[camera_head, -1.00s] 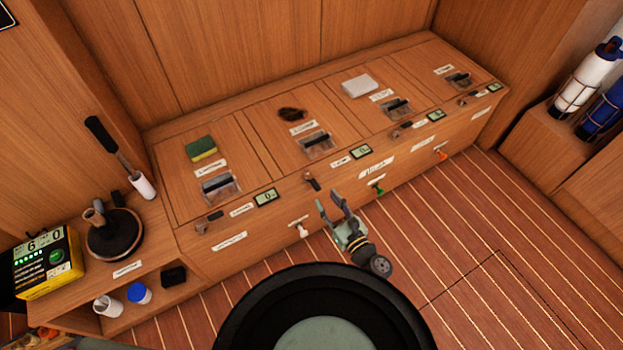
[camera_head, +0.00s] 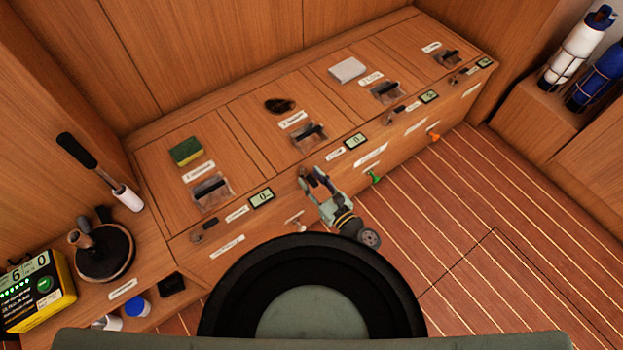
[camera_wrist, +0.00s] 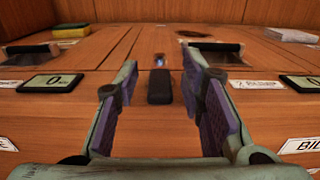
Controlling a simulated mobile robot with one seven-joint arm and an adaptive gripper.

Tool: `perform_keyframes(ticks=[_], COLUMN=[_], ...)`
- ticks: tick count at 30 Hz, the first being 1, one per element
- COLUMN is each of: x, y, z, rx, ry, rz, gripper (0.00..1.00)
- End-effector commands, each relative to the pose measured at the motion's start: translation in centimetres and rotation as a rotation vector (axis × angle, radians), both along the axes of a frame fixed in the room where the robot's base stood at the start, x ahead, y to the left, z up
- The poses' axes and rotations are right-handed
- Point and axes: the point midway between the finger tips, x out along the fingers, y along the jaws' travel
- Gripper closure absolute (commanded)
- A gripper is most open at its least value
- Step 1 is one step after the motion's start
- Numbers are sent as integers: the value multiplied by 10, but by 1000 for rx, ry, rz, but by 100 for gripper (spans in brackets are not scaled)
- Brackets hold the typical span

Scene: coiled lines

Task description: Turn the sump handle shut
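A small dark handle (camera_wrist: 160,88) on the console's front edge lies between my fingers in the wrist view, pointing toward me, with a small shiny pivot at its far end. I cannot read a label that names it as the sump handle. My gripper (camera_head: 314,176) is open at this edge, with a finger on either side of the handle and a visible gap to each. In the head view the gripper partly covers this handle. Similar handles sit farther left (camera_head: 203,232) and right (camera_head: 396,111) on the same console.
Small displays (camera_head: 262,198) and labels line the console edge (camera_head: 228,247). A white knob (camera_head: 296,219) and a green knob (camera_head: 374,178) stick out of its front. A sponge (camera_head: 186,151) lies on top. Striped floor at right is clear.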

Motion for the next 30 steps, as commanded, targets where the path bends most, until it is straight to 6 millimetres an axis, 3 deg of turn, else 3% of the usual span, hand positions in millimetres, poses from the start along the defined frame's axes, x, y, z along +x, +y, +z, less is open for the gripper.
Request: perform_keyframes(ticks=[15, 30], x=[0, 0], y=[0, 0], z=[0, 0], rx=[0, 0], ry=[0, 0], rz=[0, 0], gripper=[100, 100])
